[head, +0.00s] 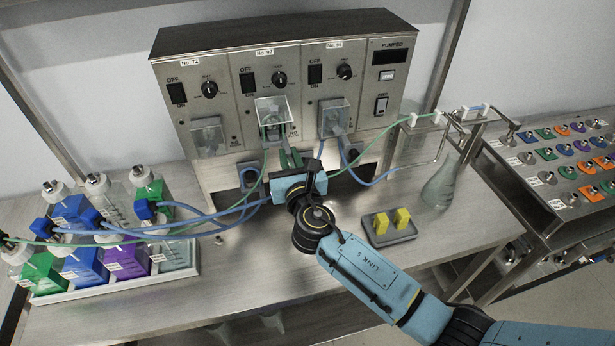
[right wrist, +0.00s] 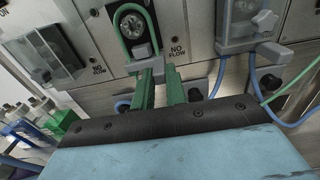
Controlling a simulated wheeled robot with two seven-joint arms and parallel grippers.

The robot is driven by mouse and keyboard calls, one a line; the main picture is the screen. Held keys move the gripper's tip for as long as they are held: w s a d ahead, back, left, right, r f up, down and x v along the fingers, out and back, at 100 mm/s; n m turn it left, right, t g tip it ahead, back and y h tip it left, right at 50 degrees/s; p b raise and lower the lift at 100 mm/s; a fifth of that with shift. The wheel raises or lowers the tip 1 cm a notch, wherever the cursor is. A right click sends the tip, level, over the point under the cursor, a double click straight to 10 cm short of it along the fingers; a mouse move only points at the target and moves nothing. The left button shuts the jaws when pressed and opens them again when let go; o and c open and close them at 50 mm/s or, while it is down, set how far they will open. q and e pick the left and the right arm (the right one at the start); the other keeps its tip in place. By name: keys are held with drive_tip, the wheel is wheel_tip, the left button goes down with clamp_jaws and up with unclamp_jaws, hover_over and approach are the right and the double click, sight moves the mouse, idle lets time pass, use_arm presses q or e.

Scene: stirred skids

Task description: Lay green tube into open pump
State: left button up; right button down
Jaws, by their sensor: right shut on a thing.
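The open pump is the middle one; its clear cover (head: 272,108) is raised in the head view. In the right wrist view its round rotor (right wrist: 131,25) shows, with the green tube (right wrist: 152,32) arched around it in a loop. Whether the tube is fully seated in the pump I cannot tell. My right gripper (head: 290,157) is just below and in front of this pump. Its green fingers (right wrist: 162,75) also show in the right wrist view, shut on the green tube's lower part, by a grey block (right wrist: 144,52). The exact grip is partly hidden. My left gripper is not in view.
Pumps with lowered covers stand left (head: 208,137) and right (head: 334,118) of the open one. Bottles (head: 85,260) with blue tubes stand at left. A grey tray (head: 390,234) with yellow blocks and a glass flask (head: 440,187) are at right. The front bench is mostly clear.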

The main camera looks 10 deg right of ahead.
drive_tip(key=shift+f, duration=0.3)
idle(0.6)
drive_tip(key=c, duration=1.3)
unclamp_jaws()
drive_tip(key=shift+c, duration=0.2)
drive_tip(key=shift+o, duration=0.5)
drive_tip(key=shift+s, duration=0.2)
drive_tip(key=shift+s, duration=0.55)
drive_tip(key=shift+s, duration=0.1)
drive_tip(key=shift+s+p, duration=0.55)
drive_tip(key=shift+s, duration=0.1)
drive_tip(key=shift+s, duration=0.15)
